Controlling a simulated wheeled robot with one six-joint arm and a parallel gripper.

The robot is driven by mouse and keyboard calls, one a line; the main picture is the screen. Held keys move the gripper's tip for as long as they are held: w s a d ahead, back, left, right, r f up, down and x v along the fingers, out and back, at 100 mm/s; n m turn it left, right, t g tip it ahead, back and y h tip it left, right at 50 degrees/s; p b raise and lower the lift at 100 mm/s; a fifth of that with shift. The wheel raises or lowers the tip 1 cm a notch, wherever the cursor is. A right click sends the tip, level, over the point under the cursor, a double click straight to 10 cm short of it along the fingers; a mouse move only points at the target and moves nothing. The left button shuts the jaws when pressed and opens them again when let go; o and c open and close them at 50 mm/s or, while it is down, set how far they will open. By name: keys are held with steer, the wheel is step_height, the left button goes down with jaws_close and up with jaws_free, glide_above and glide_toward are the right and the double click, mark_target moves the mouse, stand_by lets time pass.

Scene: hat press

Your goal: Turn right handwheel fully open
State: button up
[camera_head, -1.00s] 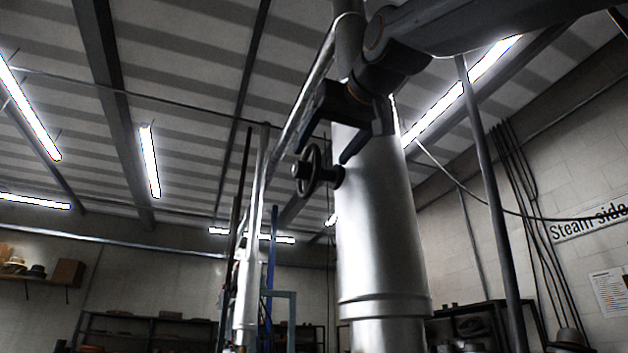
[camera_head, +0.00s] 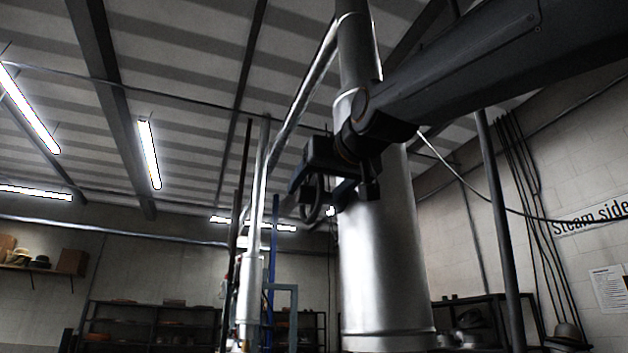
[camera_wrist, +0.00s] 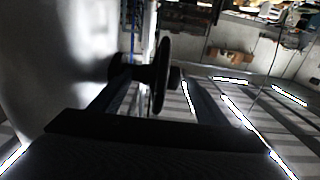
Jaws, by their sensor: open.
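The dark handwheel (camera_head: 311,203) sticks out from the left side of the big silver cylinder (camera_head: 380,260). Its upper part is hidden by my gripper (camera_head: 334,186) in the head view. My gripper is open over the wheel, with one finger on its left and one toward the cylinder. In the wrist view the wheel (camera_wrist: 161,75) shows nearly edge-on between the two open fingers of my gripper (camera_wrist: 153,82). The wheel's stem runs left to the cylinder, and its hub end points right. I cannot tell whether a finger touches the wheel.
A thinner silver pipe (camera_head: 251,290) stands left of the cylinder. A dark post (camera_head: 497,220) and hanging cables (camera_head: 535,230) are to the right. Shelves (camera_head: 150,322) stand at the back left. The air left of the wheel looks clear.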

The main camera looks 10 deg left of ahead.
steer(key=shift+x, duration=0.85)
steer(key=shift+f, duration=0.1)
steer(key=c, duration=1)
steer(key=shift+p, duration=0.3)
steer(key=shift+c, duration=0.2)
